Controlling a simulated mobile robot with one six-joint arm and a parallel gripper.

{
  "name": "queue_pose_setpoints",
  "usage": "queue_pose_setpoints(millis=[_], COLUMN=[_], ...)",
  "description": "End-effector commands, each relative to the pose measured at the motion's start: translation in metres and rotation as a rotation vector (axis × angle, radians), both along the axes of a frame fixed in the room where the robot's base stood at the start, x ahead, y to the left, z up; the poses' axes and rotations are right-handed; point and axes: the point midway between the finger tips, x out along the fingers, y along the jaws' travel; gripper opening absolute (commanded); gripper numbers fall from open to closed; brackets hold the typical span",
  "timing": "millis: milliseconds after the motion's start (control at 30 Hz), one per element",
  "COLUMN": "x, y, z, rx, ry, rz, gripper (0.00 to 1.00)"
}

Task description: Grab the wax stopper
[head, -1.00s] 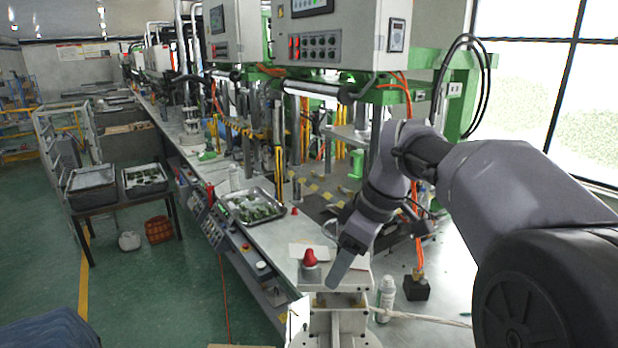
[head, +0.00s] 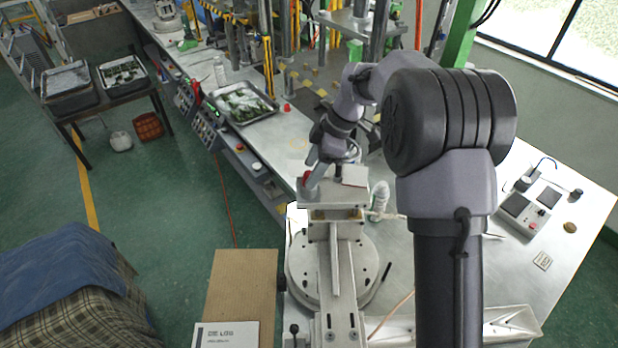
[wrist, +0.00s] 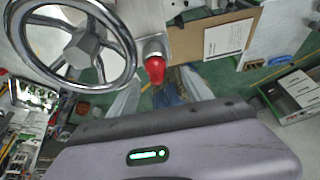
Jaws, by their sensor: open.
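The wax stopper (head: 305,179) is a small red cap on a grey metal base, at the left end of the light machine block in the head view. In the wrist view the red stopper (wrist: 155,70) shows just beyond the fingertips, near the gap between them. My gripper (head: 312,170) is right at the stopper in the head view and partly covers it. In the wrist view my open gripper (wrist: 160,84) has one grey finger on each side, with nothing held. Whether a finger touches the stopper, I cannot tell.
A metal handwheel (wrist: 80,45) is close beside the stopper in the wrist view. The machine block (head: 335,195) lies under my gripper. A white bottle (head: 380,195) stands just right of it. A tray of green pieces (head: 240,103) lies on the bench farther back.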

Motion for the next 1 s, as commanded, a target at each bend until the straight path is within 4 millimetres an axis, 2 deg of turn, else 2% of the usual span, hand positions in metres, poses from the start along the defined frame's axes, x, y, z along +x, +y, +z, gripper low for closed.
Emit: queue_pose_setpoints(millis=[133,367,600,667,1000], x=[-0.001,0.000,0.000,0.000,0.000], y=[0.009,0.010,0.009,0.009,0.009], z=[-0.019,-0.022,-0.022,-0.022,-0.021], rx=[-0.001,0.000,0.000,-0.001,-0.001], ry=[0.002,-0.001,0.000,0.000,0.000], rz=[0.001,0.000,0.000,0.000,0.000], gripper=[0.58,0.58,0.11,0.00,0.00])
